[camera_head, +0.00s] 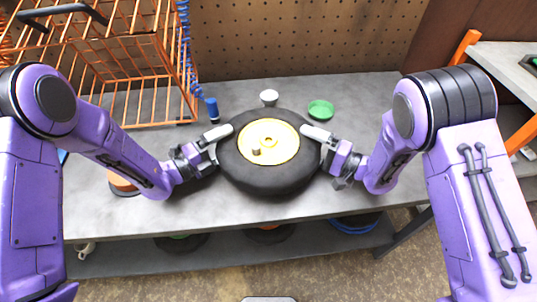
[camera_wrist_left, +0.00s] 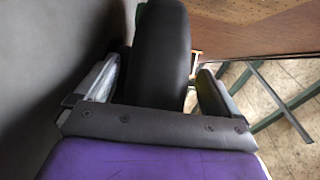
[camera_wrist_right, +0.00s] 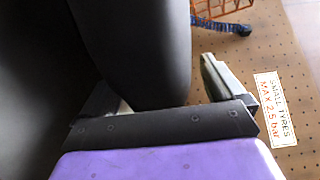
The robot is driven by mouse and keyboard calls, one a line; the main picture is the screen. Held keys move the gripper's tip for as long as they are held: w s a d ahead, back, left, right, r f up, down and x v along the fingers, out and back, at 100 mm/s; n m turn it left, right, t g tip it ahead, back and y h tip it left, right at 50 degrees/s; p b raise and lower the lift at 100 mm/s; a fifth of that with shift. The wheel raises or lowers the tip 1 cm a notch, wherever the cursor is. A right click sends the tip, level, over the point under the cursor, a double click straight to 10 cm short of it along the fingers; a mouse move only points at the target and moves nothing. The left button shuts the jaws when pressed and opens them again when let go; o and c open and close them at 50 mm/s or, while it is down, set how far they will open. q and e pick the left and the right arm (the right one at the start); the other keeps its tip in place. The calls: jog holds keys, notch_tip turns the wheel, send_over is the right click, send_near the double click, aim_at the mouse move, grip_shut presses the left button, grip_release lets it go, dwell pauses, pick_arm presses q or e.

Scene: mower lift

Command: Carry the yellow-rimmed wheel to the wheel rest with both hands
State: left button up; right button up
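The yellow-rimmed wheel (camera_head: 268,142) has a fat black tyre and lies rim-up over the grey workbench, near the middle of the head view. I cannot tell whether it touches the bench top. My left gripper (camera_head: 212,147) is at its left side and my right gripper (camera_head: 326,147) at its right side. In the left wrist view the tyre (camera_wrist_left: 160,60) stands between the fingers, with a gap at the right finger. In the right wrist view the tyre (camera_wrist_right: 145,50) is between the fingers, also with a gap at the right finger. I cannot identify the wheel rest.
An orange wire basket (camera_head: 115,75) and a blue coiled hose (camera_head: 186,50) stand at the back left. A white cup (camera_head: 269,97) and green dish (camera_head: 320,109) are behind the wheel. An orange-brown disc (camera_head: 122,184) lies at left. The bench's front strip (camera_head: 270,212) is clear.

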pick_arm(q)
jog(key=v, duration=1.2)
pick_arm(e)
jog(key=v, duration=1.2)
jog(key=shift+a, duration=0.1)
pick_arm(q)
jog(key=shift+r, duration=0.1)
